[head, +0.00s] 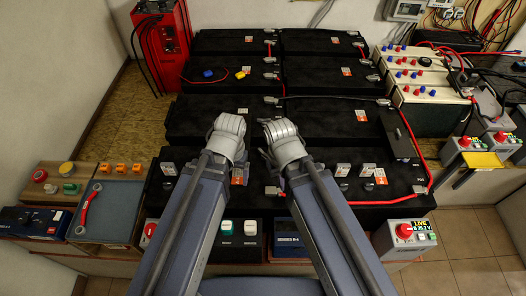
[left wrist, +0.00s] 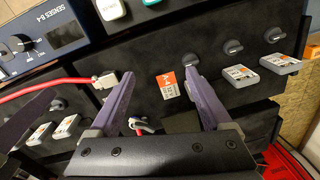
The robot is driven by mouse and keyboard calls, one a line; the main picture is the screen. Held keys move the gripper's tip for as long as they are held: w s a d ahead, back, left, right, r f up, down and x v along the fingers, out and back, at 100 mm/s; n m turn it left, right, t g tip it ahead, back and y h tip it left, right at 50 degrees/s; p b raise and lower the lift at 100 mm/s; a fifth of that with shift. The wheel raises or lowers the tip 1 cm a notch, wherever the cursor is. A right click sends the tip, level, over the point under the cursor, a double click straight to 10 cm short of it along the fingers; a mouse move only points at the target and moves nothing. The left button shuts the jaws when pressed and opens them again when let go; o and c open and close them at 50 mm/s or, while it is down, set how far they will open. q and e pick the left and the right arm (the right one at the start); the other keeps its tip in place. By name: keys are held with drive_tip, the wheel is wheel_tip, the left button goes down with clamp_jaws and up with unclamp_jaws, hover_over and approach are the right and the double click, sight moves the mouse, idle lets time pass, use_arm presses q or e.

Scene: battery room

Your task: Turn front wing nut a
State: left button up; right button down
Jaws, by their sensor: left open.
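Dark wing-nut-like knobs sit along the front black battery block. In the left wrist view one knob (left wrist: 233,47) stands right of my left gripper (left wrist: 159,76), beside another knob (left wrist: 273,35). A further knob shows just beyond the right fingertip, partly hidden. I cannot tell which is front wing nut a. My left gripper is open and empty, its two purple fingers over the block, with an orange-and-white label (left wrist: 167,85) between them. In the head view my left gripper (head: 228,128) and right gripper (head: 283,142) hang over the front block; their fingers are hidden there.
Grey tags (left wrist: 240,75) stand by the knobs. A red cable (left wrist: 55,88) ends in a metal clamp (left wrist: 105,80) left of my left gripper. A tray (head: 105,215) with a red wrench lies at left.

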use_arm(q)
drive_tip(key=shift+o, duration=1.1)
drive_tip(key=shift+n+h, duration=0.3)
drive_tip(key=shift+n, duration=0.2)
drive_tip(key=w+a, duration=0.2)
drive_tip(key=w+a+f+b, duration=0.1)
drive_tip(key=w, duration=0.1)
drive_tip(key=shift+a, duration=0.35)
drive_tip(key=m, duration=0.7)
hover_over(264, 152)
drive_tip(key=shift+w+f, duration=0.1)
drive_tip(key=shift+f, duration=0.15)
wheel_tip(264, 152, down, 8)
drive_tip(key=b, duration=0.8)
use_arm(e)
wheel_tip(264, 152, down, 9)
drive_tip(key=shift+f, duration=0.2)
use_arm(q)
drive_tip(key=shift+r, duration=0.1)
drive_tip(key=shift+c, duration=0.2)
use_arm(e)
drive_tip(key=shift+r, duration=0.1)
use_arm(q)
drive_tip(key=c, duration=1.3)
